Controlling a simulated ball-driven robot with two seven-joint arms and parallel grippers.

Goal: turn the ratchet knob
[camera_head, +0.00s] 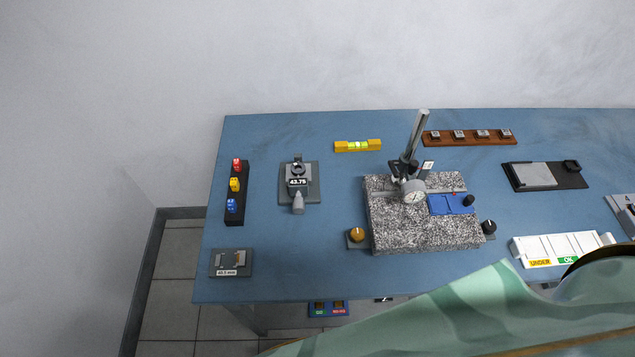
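A grey device with a "43.75" display (297,182) stands on a dark base plate at the left of the blue table. A light grey cylindrical knob (298,203) sticks out of its near end, which looks like the ratchet knob. Its fine details are too small to tell. Neither of my grippers is in view, and nothing touches the device or its knob.
A speckled granite block (405,236) with a dial gauge stand (414,194) is right of the device. An orange knob (357,234) and a black knob (489,227) flank it. A dark rack (233,217) stands left. A green patterned shape covers the lower right.

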